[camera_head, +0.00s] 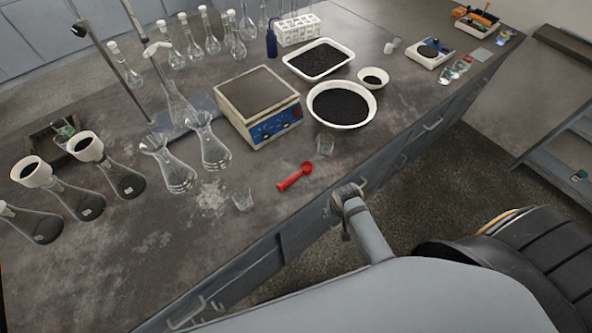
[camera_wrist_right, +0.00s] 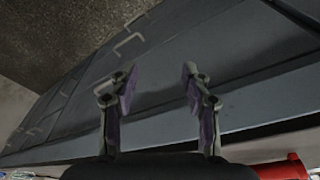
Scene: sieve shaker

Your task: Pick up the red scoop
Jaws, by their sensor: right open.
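The red scoop (camera_head: 294,177) lies on the dark bench top near its front edge, with its round end toward the right. Part of it also shows at the bottom right corner of the right wrist view (camera_wrist_right: 284,170). My right gripper (camera_head: 344,193) is at the bench's front edge, to the right of the scoop and apart from it. In the right wrist view its two fingers (camera_wrist_right: 160,80) are spread with nothing between them, facing the drawer fronts. My left gripper is not in view.
A small glass beaker (camera_head: 243,200) stands left of the scoop and another (camera_head: 325,145) stands behind it to the right. Glass flasks (camera_head: 213,150), a hotplate (camera_head: 258,103) and a white bowl of black grains (camera_head: 341,105) stand farther back. Drawer handles (camera_wrist_right: 131,42) stick out from the bench front.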

